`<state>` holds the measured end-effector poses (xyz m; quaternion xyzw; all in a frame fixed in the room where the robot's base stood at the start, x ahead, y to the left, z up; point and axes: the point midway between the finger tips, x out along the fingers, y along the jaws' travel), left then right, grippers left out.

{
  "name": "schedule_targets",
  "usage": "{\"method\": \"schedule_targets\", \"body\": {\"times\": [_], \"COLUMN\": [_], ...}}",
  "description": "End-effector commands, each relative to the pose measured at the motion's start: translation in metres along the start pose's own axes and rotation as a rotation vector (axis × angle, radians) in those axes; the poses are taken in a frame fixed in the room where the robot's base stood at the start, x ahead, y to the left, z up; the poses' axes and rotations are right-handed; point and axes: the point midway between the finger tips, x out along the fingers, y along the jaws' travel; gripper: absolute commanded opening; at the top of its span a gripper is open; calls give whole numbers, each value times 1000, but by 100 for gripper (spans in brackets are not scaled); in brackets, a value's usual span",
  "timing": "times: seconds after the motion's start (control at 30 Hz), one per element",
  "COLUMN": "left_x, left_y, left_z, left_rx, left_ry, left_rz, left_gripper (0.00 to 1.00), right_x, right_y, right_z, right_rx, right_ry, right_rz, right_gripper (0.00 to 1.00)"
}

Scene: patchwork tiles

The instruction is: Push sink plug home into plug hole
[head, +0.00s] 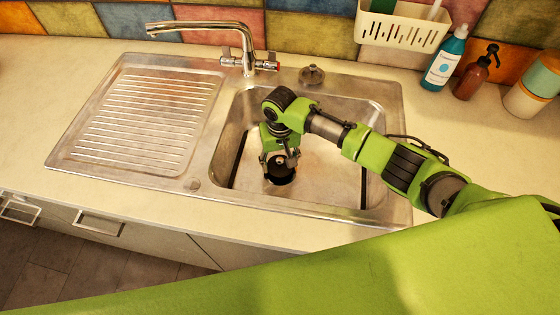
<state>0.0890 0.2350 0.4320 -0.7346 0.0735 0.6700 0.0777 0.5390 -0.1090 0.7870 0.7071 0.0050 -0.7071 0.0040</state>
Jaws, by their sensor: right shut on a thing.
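My right gripper (280,160) reaches down into the sink bowl from the right, its fingers shut on the black sink plug (282,178). The plug shows as a dark round shape low in the bowl, partly covered by the fingers. The plug hole is not clearly visible; the plug and gripper cover that area, and I cannot tell how deep the plug sits. The steel sink (390,105) is set in the worktop. My left gripper is not in view.
A mixer tap (248,62) stands behind the sink, with a small metal knob-topped thing (312,75) beside it. A ribbed drainer (150,110) lies left. A blue bottle (444,62), brown spray bottle (473,80) and striped canister (535,88) stand at back right, below a white caddy (402,32).

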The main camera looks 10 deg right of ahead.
Motion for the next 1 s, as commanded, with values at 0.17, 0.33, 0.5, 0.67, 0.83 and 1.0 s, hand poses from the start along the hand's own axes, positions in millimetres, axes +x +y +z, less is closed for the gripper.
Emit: {"method": "schedule_targets", "body": {"times": [0.17,0.33,0.5,0.67,0.83,1.0], "left_x": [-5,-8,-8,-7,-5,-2], "left_y": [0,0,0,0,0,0], "left_z": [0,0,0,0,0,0], "left_rx": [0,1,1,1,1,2], "left_ry": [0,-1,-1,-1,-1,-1], "left_rz": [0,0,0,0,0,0], "left_gripper": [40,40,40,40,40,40], "right_x": [-1,-1,0,1,4,8], "right_y": [0,-1,-1,0,0,0], "right_z": [0,0,0,0,0,0], "right_rx": [0,-1,-1,0,0,0], "right_ry": [-1,-1,-1,0,-1,0], "right_rz": [0,-1,-1,0,0,0], "right_gripper": [34,34,34,34,34,34]}}
